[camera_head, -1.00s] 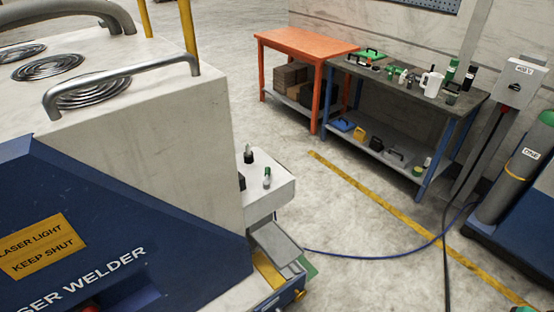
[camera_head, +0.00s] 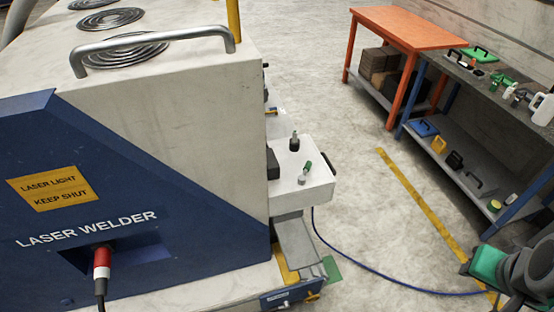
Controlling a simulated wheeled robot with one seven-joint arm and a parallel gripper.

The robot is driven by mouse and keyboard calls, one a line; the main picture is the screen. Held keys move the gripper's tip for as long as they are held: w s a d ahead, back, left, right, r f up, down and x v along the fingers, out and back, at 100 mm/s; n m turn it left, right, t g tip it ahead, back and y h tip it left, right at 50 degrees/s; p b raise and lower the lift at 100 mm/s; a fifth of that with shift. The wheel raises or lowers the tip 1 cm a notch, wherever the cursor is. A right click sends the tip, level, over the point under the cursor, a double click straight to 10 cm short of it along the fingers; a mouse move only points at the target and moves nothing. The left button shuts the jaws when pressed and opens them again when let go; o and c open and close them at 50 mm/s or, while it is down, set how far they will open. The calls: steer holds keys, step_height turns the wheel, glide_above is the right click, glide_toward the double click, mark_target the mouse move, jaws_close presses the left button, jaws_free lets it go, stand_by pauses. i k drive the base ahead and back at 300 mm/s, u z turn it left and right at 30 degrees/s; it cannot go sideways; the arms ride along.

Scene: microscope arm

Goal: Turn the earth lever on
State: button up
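The laser welder (camera_head: 160,130) fills the left, a white and blue cabinet with a silver top handle. A white ledge (camera_head: 315,198) on its right side carries a small green-tipped lever (camera_head: 308,171) and a black-knobbed one (camera_head: 294,142). Lower down, a small yellow handle (camera_head: 312,296) sits at the end of a blue labelled bar. I cannot tell which of these is the earth lever.
A red-and-white plug (camera_head: 102,262) with a black cable is in the welder's front. A blue cable (camera_head: 385,278) runs over the floor. An orange table (camera_head: 410,28) and a cluttered workbench (camera_head: 530,115) stand at the back right.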

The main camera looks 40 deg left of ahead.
mark_target(301, 178)
steer(key=u, duration=0.95)
steer(key=i, duration=0.9)
steer(key=u, duration=0.85)
